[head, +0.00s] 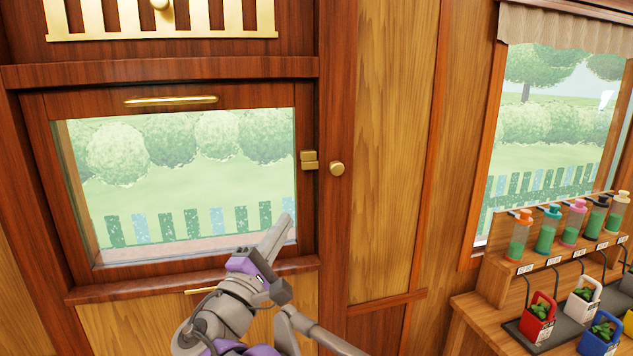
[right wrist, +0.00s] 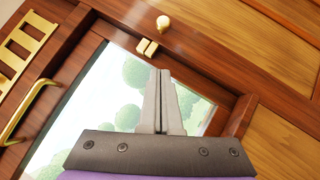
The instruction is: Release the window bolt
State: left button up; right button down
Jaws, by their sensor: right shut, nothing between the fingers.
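The window (head: 182,180) has a dark wooden frame and a horizontal brass handle (head: 170,100) on its top rail; the handle also shows in the right wrist view (right wrist: 27,108). A small two-part brass bolt (head: 309,160) sits at the frame's right edge. It also shows in the right wrist view (right wrist: 147,47), beyond the fingertips. A round brass knob (head: 337,168) is just right of it. My right gripper (head: 285,222) is shut and empty, in front of the window's lower right corner, below the bolt and apart from it. My left gripper is out of view.
A brass grille (head: 160,28) is above the window and a wooden ledge (head: 120,290) runs below it. A wooden panel (head: 390,140) stands to the right. Farther right, a stand (head: 490,312) holds several bottles and small baskets below another window (head: 545,140).

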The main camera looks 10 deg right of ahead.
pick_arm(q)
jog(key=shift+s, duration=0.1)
pick_arm(e)
jog(key=shift+s, duration=0.1)
jog(key=x, duration=0.4)
jog(key=s+d+p+x, duration=0.1)
jog(key=x, duration=0.3)
jog(key=p+x, duration=0.1)
jog(key=x, duration=0.3)
jog(key=shift+d+r, duration=0.4)
jog(key=shift+d, duration=0.1)
jog(key=shift+s+d+r, duration=0.1)
jog(key=shift+d+r, duration=0.05)
jog(key=shift+d, duration=0.15)
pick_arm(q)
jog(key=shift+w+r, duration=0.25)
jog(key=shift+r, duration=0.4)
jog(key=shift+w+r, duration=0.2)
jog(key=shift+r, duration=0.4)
